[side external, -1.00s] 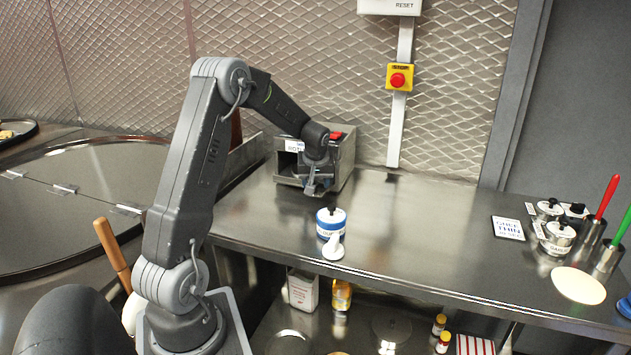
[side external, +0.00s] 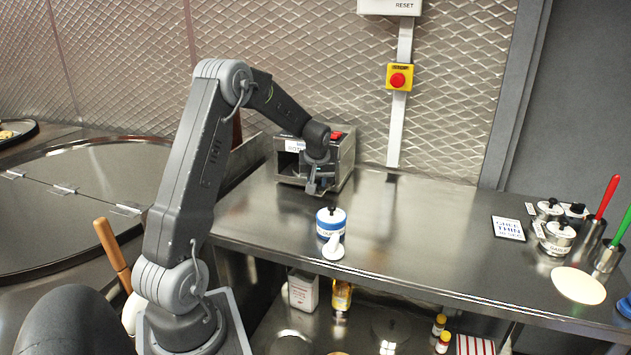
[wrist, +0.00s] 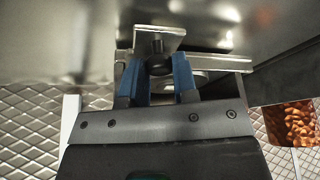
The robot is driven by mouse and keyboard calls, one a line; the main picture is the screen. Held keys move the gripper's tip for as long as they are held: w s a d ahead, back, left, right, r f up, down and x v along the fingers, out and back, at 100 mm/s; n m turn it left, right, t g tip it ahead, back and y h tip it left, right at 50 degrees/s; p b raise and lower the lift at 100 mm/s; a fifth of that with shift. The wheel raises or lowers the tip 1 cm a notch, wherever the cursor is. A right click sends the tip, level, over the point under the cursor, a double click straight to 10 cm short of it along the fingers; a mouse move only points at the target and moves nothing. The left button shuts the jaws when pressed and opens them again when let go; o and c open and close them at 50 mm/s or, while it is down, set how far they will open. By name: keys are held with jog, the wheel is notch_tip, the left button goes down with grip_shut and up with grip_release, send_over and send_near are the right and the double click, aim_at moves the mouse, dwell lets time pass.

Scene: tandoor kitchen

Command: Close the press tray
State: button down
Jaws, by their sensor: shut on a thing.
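The press (side external: 346,160) is a boxy metal unit with a red top part, standing at the back left of the counter. My gripper (side external: 318,186) is at its front, partly hiding the opening and the tray. In the wrist view, the blue fingers of my gripper (wrist: 156,75) are shut on a dark round knob (wrist: 157,48). The knob is at a metal bracket and the flat edge of the press tray (wrist: 215,62). How far the tray stands out cannot be told clearly.
A white-and-blue tub (side external: 330,223) and a small white piece (side external: 333,248) stand on the counter (side external: 420,240) in front of the press. Jars (side external: 557,238), a flat round (side external: 578,285) and tools stand at the far right. The counter's middle is clear.

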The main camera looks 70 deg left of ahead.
jog(key=shift+w+a+r, duration=0.1)
jog(key=shift+w+a, duration=1.1)
jog(key=shift+w, duration=0.05)
jog(key=c, duration=0.9)
grip_release()
jog(key=v, duration=1.3)
jog(key=shift+r, duration=0.35)
jog(key=shift+d, duration=0.2)
